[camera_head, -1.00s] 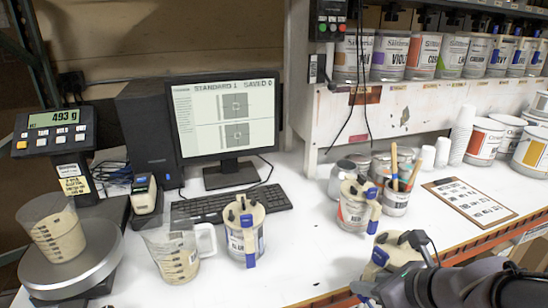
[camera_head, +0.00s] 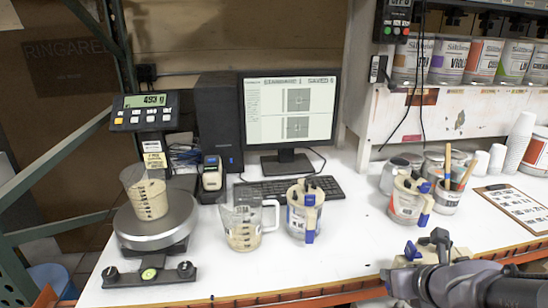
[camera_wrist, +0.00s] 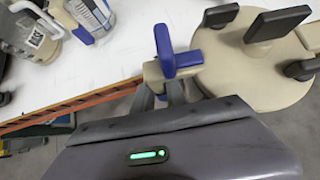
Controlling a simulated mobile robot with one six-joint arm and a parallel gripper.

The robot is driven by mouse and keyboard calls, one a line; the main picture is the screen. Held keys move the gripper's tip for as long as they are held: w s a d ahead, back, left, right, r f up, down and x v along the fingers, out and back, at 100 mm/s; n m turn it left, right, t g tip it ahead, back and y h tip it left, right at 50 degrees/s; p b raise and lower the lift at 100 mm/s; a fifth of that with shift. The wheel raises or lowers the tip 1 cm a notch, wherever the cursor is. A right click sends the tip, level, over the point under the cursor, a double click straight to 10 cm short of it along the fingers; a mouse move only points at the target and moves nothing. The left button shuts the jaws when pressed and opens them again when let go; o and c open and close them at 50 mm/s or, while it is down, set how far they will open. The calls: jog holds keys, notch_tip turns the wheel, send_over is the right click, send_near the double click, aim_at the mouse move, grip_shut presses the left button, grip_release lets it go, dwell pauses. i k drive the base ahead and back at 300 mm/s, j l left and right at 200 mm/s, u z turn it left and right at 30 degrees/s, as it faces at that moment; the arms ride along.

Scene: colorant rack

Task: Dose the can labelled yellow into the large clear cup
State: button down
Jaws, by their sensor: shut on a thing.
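My gripper (camera_wrist: 170,88) is shut on the handle of a can with a beige lid (camera_wrist: 255,55) and blue levers. The held can hangs beyond the table's front edge; its label is hidden, so I cannot tell its colour name. In the head view the arm covers most of this can. A clear measuring cup with beige content (camera_head: 149,198) stands on the round scale plate (camera_head: 180,222). A clear handled jug (camera_head: 242,226), also with beige content, stands on the table right of the scale. My gripper is well to the right of both.
A lidded can (camera_head: 305,212) stands beside the jug, and another (camera_head: 407,202) near the brush pot (camera_head: 446,199). The scale display (camera_head: 153,99) reads 493 g. A keyboard (camera_head: 292,187) and monitor (camera_head: 290,110) stand behind. The front table between the cans is clear.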

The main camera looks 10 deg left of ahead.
aim_at(145, 184)
jog(key=k+j+u, duration=0.55)
jog(key=j+u, duration=0.2)
